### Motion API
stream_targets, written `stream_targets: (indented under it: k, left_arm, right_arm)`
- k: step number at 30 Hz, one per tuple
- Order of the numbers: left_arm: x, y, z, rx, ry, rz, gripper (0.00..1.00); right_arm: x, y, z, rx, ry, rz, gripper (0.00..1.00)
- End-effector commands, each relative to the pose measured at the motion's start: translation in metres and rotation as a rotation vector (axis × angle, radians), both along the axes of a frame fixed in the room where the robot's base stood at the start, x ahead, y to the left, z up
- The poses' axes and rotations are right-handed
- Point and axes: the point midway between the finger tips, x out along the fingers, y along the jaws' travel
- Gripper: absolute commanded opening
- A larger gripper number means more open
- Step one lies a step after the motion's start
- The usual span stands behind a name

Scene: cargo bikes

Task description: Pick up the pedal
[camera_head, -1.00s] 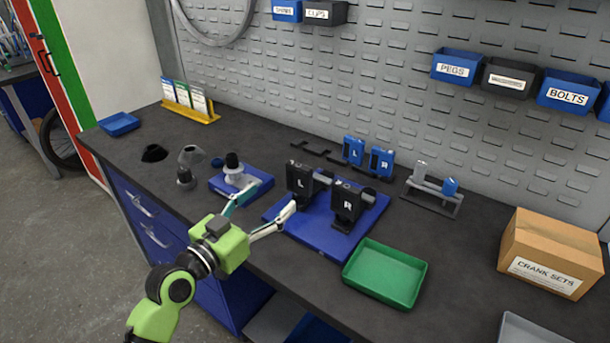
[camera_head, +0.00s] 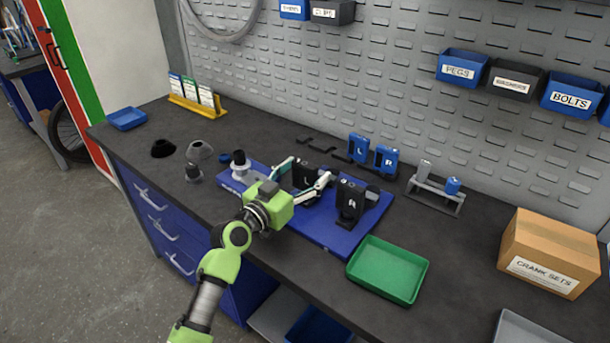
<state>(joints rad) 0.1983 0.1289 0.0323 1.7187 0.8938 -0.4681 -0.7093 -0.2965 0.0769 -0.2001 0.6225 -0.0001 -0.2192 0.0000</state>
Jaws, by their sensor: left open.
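A black pedal marked L (camera_head: 305,174) stands on the blue mat (camera_head: 300,228) on the workbench. A black pedal marked R (camera_head: 349,202) stands to its right on the same mat. Two blue pedals, L (camera_head: 358,148) and R (camera_head: 385,160), stand behind. My left gripper (camera_head: 308,169) is open, its two fingers reaching to either side of the black L pedal. The gripper partly hides this pedal, and I cannot tell whether a finger touches it. My right gripper is out of view.
A green tray (camera_head: 388,271) lies right of the mat. A cardboard box marked crank sets (camera_head: 548,253) is at the right. A grey holder (camera_head: 436,195) stands behind the tray. Grey and black parts (camera_head: 200,151) lie left of the mat. The bench between tray and box is clear.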

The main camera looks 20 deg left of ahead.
Motion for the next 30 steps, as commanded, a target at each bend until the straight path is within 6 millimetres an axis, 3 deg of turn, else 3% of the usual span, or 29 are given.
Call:
stream_targets:
  k: [7,8,12,13,23,30]
  left_arm:
    - [0.002,-0.001,-0.001,0.0,0.0,0.0,0.67]
    - [0.002,-0.001,-0.001,0.0,0.0,0.0,0.61]
    - [0.002,-0.001,0.0,0.0,0.0,0.0,0.25]
    - [0.002,-0.001,0.0,0.0,0.0,0.0,0.21]
    - [0.002,0.0,0.002,0.0,-0.002,0.001,0.21]
    - [0.002,-0.001,0.021,0.001,-0.007,0.0,0.21]
  right_arm:
    - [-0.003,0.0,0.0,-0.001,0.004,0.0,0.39]
    - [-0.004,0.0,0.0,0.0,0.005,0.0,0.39]
    - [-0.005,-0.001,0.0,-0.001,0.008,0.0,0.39]
    - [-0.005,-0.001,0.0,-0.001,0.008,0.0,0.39]
    - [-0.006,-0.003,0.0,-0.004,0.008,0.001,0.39]
    - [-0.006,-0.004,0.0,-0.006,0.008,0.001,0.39]
